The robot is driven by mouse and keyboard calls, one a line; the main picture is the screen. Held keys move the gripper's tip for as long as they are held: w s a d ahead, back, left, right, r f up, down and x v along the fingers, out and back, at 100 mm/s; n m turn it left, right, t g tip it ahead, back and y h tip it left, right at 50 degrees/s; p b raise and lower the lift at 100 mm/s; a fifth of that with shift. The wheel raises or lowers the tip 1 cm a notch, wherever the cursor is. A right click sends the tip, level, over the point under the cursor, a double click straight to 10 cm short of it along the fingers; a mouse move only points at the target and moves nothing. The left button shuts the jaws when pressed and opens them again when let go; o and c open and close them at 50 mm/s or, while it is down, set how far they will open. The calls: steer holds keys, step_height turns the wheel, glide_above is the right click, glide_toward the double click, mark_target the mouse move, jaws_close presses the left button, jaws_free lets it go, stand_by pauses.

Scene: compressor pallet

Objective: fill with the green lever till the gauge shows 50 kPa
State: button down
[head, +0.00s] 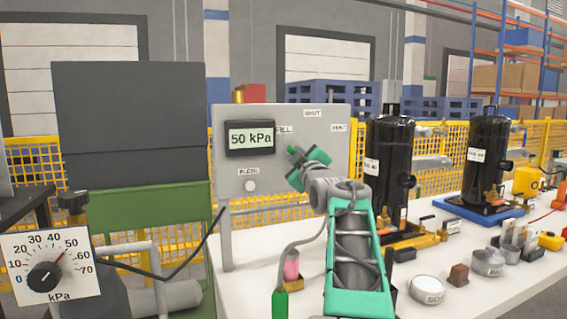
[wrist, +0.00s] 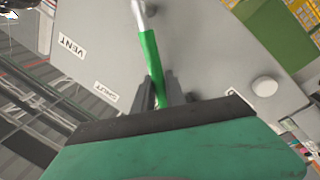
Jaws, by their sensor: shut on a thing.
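The green lever (head: 292,150) is on the grey panel (head: 233,165), which carries the labels FILL, SHUT and VENT. In the head view its green tip shows just below the FILL label. My gripper (head: 300,162) is at the lever and partly hides it. In the wrist view the green lever handle (wrist: 150,58) runs down between the two dark fingers of my gripper (wrist: 158,88), which are shut on it. The digital gauge (head: 250,138) on the panel reads 50 kPa. The lever's pivot is hidden in the head view.
A white button (head: 250,186) is below the gauge. Black cylinders (head: 389,150) (head: 488,150) stand right of my arm. Small parts and a round tin (head: 428,289) are on the white table.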

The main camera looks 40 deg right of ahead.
steer(key=shift+f, duration=0.1)
stand_by(0.3)
steer(key=c, duration=1.4)
jaws_free()
steer(key=shift+o, duration=0.2)
steer(key=v, duration=0.7)
steer(key=shift+s+a, duration=0.2)
steer(key=shift+s, duration=0.15)
